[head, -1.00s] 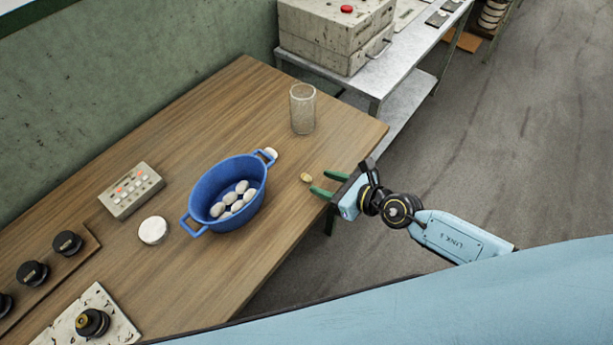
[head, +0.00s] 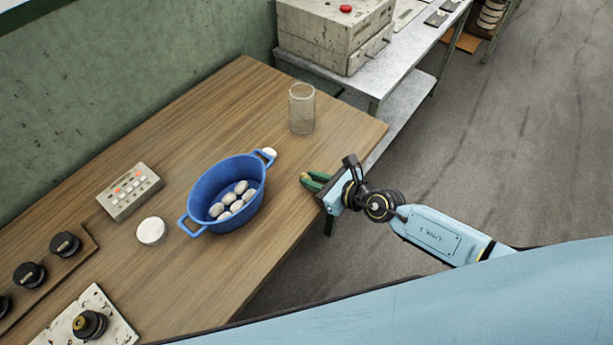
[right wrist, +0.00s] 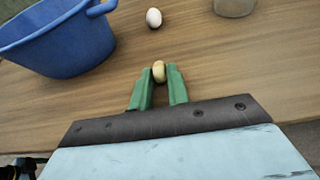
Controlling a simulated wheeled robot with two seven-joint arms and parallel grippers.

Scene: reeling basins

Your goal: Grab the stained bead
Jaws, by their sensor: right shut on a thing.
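The stained bead (right wrist: 159,71) is a small yellowish-tan oval, seen in the right wrist view between the green fingertips. In the head view the bead (head: 305,177) is mostly hidden by the fingers. My right gripper (head: 311,180) is shut on it, low over the table near its right edge. The gripper also shows in the right wrist view (right wrist: 159,78), with a finger on each side of the bead. My left gripper is in neither view.
A blue two-handled basin (head: 193,192) holding several whitish ovals stands left of the gripper. A white oval (head: 269,152) lies beside its far handle. A clear glass (head: 302,108) stands farther back. A button box (head: 130,191) and a white round object (head: 151,230) lie to the left.

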